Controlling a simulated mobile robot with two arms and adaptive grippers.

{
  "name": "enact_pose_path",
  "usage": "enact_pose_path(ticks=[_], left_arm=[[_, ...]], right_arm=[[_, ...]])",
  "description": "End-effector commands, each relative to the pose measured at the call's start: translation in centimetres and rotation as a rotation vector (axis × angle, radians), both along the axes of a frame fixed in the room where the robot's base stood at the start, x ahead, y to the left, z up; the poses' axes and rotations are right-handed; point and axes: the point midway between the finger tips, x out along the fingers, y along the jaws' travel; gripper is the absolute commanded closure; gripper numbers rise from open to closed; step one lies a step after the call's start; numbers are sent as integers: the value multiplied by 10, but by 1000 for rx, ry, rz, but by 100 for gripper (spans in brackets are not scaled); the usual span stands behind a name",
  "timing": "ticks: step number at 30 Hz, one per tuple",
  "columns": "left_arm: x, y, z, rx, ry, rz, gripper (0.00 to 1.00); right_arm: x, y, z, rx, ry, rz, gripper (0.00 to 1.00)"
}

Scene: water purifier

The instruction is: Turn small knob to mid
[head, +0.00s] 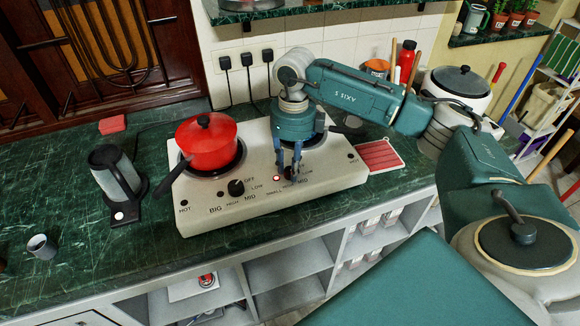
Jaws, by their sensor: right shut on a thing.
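The small knob (289,174) is a dark knob on the right part of the white stove's (220,200) sloping front panel, between the "SMALL" and "MID" labels. My right gripper (289,171) points down onto it and is shut on it, with the fingers covering much of the knob. I cannot read the knob's exact setting. A small red light (276,178) shows just left of it. The big knob (236,187) is black and stands free further left. My left gripper is not in view.
A red pot (206,142) sits on the left burner, its dark handle reaching front left. A kettle (117,178) and a grey cup (41,246) stand on the green counter at left. A red-striped board (378,155) and white cooker (458,92) are at right.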

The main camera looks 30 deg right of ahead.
Motion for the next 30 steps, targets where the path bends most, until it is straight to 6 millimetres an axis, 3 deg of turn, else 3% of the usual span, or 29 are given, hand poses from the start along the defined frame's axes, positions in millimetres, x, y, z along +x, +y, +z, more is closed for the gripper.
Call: enact_pose_path(ticks=[9, 24, 25, 27, 30], left_arm=[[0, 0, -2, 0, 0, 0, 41], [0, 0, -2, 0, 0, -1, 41], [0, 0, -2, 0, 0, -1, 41], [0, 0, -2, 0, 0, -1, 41], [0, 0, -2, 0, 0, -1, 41]], right_arm=[[0, -2, 1, -3, -2, -110, 100], [0, -2, 1, -4, -1, -126, 100], [0, -2, 1, -4, -1, -126, 71], [0, -2, 1, -4, -1, -126, 57], [0, -1, 1, -3, 0, -125, 56]])
